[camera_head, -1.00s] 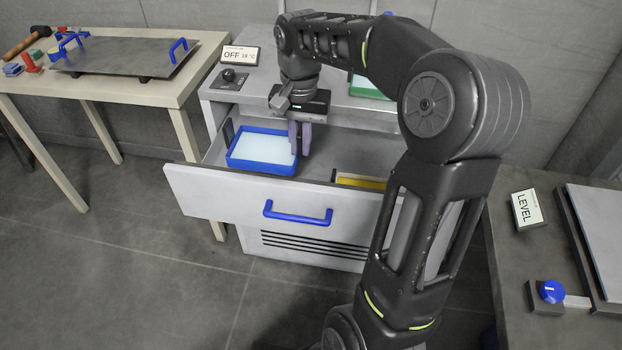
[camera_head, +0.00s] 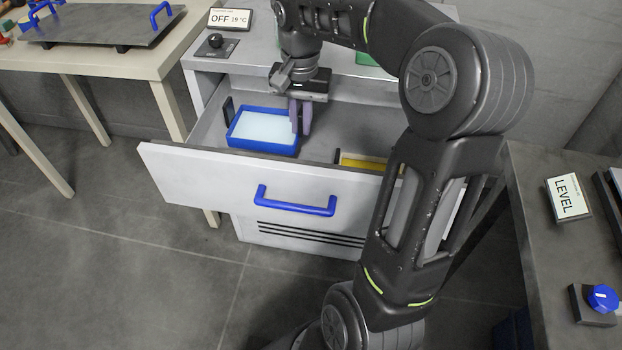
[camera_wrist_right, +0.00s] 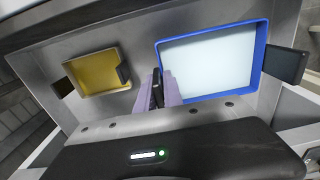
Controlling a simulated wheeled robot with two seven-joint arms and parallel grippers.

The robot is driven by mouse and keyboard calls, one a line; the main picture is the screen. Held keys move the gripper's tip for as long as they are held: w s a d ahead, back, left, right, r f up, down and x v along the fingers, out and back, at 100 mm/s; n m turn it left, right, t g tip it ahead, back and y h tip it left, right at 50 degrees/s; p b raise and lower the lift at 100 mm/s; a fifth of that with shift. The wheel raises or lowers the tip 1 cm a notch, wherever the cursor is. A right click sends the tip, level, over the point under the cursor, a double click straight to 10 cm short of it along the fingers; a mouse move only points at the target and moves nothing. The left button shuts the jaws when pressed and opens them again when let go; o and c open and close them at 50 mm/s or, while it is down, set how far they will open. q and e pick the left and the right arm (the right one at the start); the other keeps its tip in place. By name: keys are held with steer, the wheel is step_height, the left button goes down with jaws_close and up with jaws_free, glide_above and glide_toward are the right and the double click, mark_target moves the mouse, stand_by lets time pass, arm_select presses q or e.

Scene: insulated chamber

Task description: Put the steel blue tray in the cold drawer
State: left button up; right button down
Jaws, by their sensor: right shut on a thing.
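The blue tray (camera_head: 237,134), with a pale, flat filling, sits in the open drawer (camera_head: 213,177) at its left side. It also shows in the wrist view, right of the fingers, by its blue rim (camera_wrist_right: 264,62). My right gripper (camera_head: 299,130) reaches down into the drawer and is shut on the tray's right-hand wall. Its purple fingers (camera_wrist_right: 160,88) hide part of that wall. The tray looks level and low in the drawer; I cannot tell whether its base touches the drawer floor. My left gripper is out of view.
A yellow tray (camera_head: 362,163) lies in the drawer's right part. The drawer front has a blue handle (camera_head: 296,202). A dark worktop (camera_head: 545,215) stands at right.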

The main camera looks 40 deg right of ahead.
mark_target(302, 157)
steer(key=shift+f, duration=0.55)
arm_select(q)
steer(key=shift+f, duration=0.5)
arm_select(e)
steer(key=shift+r, duration=0.1)
arm_select(q)
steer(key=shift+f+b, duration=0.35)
steer(key=shift+b, duration=0.15)
arm_select(e)
steer(key=shift+f, duration=2.5)
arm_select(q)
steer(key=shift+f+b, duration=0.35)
arm_select(e)
steer(key=shift+f, duration=2.55)
